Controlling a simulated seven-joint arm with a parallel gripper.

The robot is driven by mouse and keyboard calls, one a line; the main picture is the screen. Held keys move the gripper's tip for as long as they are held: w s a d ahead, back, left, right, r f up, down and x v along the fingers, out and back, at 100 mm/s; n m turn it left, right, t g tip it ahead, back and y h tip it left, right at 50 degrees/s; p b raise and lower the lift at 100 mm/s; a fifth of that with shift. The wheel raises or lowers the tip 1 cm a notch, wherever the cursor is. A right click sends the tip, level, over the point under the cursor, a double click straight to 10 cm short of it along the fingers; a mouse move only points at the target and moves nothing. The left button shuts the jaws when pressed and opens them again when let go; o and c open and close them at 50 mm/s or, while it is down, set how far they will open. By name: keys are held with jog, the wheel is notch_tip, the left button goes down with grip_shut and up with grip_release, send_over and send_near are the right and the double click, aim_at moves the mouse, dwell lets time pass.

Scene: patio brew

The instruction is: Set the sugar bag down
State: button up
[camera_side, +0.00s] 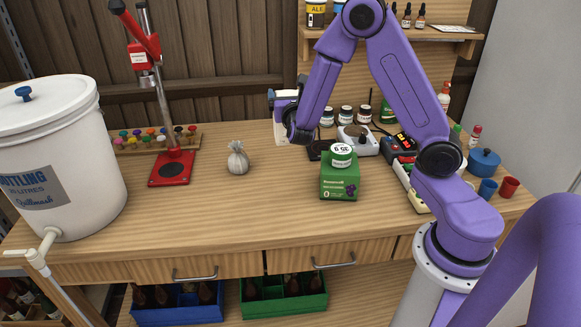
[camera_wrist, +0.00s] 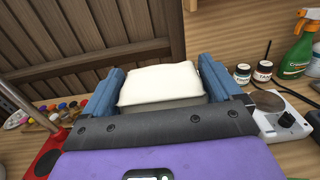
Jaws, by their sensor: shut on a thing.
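The white sugar bag (camera_side: 282,132) is upright in my gripper (camera_side: 281,103), at the back middle of the wooden bench. In the side view, part of the bag is hidden by my wrist and jaws. Its bottom is at or very near the bench top; I cannot tell whether it touches. In the wrist view, the cream top of the bag (camera_wrist: 160,84) fills the space between the two blue fingers, which are shut on its sides.
A small tied grey sack (camera_side: 238,159) and a red bottle capper (camera_side: 171,168) stand to the left. A green box (camera_side: 339,182) stands in front, right. A white scale (camera_side: 358,143) and jars (camera_side: 346,115) are to the right. The front middle bench is clear.

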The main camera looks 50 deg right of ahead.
aim_at(281, 139)
jog(key=shift+w+d+f, duration=0.1)
jog(key=shift+w+d, duration=0.2)
jog(key=shift+d, duration=0.3)
jog(key=shift+f, duration=5)
jog(key=o, duration=1.7)
jog(key=shift+f, duration=0.1)
jog(key=shift+o, duration=0.2)
